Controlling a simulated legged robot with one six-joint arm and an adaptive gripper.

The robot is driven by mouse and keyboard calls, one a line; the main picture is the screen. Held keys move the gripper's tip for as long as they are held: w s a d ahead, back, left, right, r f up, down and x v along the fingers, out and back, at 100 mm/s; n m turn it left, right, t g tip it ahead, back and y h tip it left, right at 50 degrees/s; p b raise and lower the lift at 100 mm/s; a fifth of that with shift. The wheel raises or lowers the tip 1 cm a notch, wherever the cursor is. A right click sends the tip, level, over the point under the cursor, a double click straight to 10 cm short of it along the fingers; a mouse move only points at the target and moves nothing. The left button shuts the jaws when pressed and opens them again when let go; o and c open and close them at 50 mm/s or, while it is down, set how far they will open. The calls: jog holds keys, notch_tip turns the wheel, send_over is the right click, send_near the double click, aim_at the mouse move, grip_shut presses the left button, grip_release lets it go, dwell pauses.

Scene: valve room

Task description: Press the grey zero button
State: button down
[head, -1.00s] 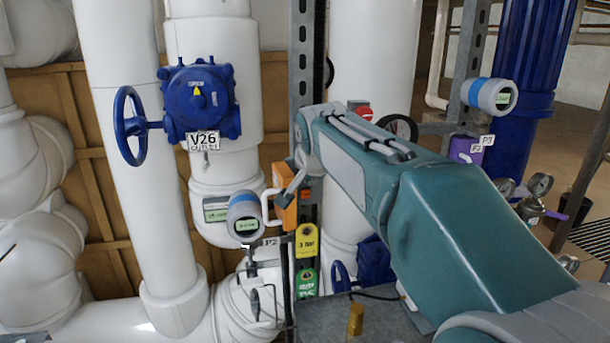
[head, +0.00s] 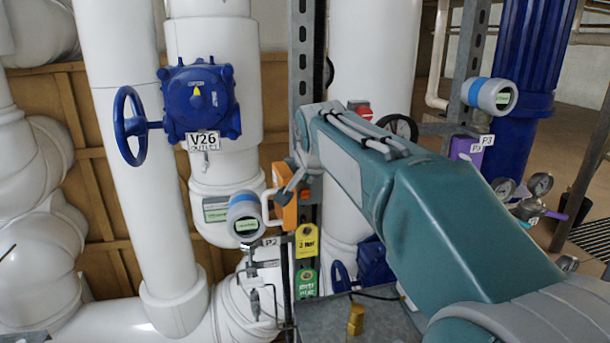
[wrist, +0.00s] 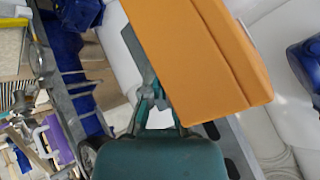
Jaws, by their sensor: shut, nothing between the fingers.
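An orange box (head: 287,210) is mounted by the metal post in the middle of the head view. It also fills the upper middle of the wrist view (wrist: 205,55), where I see its plain orange sides. I cannot make out the grey zero button in either view; the face carrying it may be hidden. My gripper (head: 284,195) is shut and empty, its grey fingers at the box's upper part in the head view. In the wrist view my gripper (wrist: 143,78) lies along the box's left edge. I cannot tell whether it touches the box.
A blue-and-grey round gauge (head: 244,215) sits just left of the box. The blue valve V26 (head: 199,102) and white pipes stand left. A vertical metal post (head: 305,60) rises behind my gripper.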

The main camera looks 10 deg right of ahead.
jog(key=shift+w, duration=0.15)
dwell(0.5)
jog(key=shift+s, duration=0.9)
jog(key=shift+s, duration=2.5)
